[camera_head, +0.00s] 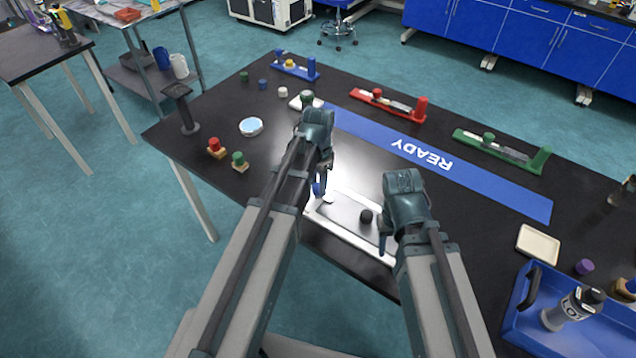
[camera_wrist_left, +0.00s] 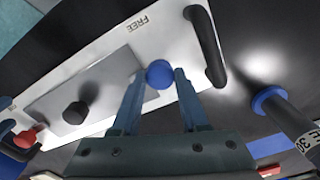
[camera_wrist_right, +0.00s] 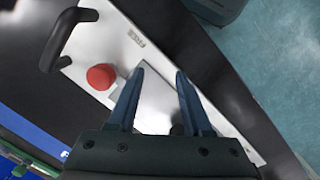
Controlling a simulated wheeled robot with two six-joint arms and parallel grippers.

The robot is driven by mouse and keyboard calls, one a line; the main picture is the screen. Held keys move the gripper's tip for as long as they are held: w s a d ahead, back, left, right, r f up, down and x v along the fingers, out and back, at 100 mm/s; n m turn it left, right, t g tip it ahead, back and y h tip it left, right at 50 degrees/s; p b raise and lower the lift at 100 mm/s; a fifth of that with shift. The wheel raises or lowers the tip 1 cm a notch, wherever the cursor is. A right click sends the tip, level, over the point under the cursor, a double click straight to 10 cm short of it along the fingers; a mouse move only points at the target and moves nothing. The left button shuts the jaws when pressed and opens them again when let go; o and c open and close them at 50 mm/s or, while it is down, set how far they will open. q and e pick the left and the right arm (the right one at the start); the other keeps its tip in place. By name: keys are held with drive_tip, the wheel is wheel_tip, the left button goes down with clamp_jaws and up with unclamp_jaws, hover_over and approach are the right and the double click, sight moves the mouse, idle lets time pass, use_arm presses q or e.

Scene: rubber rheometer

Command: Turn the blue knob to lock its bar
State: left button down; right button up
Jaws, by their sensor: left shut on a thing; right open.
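The blue knob (camera_wrist_left: 160,75) stands on a white base plate (camera_wrist_left: 182,38) in the left wrist view, beside one end of a flat grey plate (camera_wrist_left: 110,77). My left gripper (camera_wrist_left: 160,72) is shut on the blue knob; in the head view this gripper (camera_head: 320,186) is at the plate's left end. I cannot make out the bar. A FREE label (camera_wrist_left: 130,25) is on the base plate near the knob. My right gripper (camera_wrist_right: 160,72) is open and empty over the other end, beside a red knob (camera_wrist_right: 101,76).
A black knob (camera_head: 366,216) stands on the grey plate. Black handles (camera_wrist_left: 206,45) rise at the base plate's ends. A blue-ringed cylinder (camera_wrist_left: 285,112) is near the left gripper. A blue READY strip (camera_head: 440,165) lies beyond; a blue tray (camera_head: 515,312) is at right.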

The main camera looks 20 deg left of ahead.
idle(0.5)
use_arm(q)
drive_tip(key=shift+c, duration=2.1)
unclamp_jaws()
wheel_tip(320, 180, up, 14)
drive_tip(key=p, duration=1.4)
use_arm(e)
wheel_tip(320, 180, up, 14)
use_arm(q)
drive_tip(key=shift+f, duration=0.1)
use_arm(e)
drive_tip(key=shift+f, duration=0.15)
use_arm(q)
drive_tip(key=s+d+n, duration=0.2)
drive_tip(key=s+d, duration=0.3)
drive_tip(key=s, duration=0.2)
drive_tip(key=s+d+n+y+b, duration=0.1)
drive_tip(key=s+d+n, duration=0.1)
drive_tip(key=s+d, duration=0.3)
drive_tip(key=s+f, duration=0.1)
drive_tip(key=s, duration=0.1)
drive_tip(key=shift+s+d+n, duration=0.3)
drive_tip(key=shift+s, duration=0.1)
use_arm(e)
drive_tip(key=shift+f, duration=0.5)
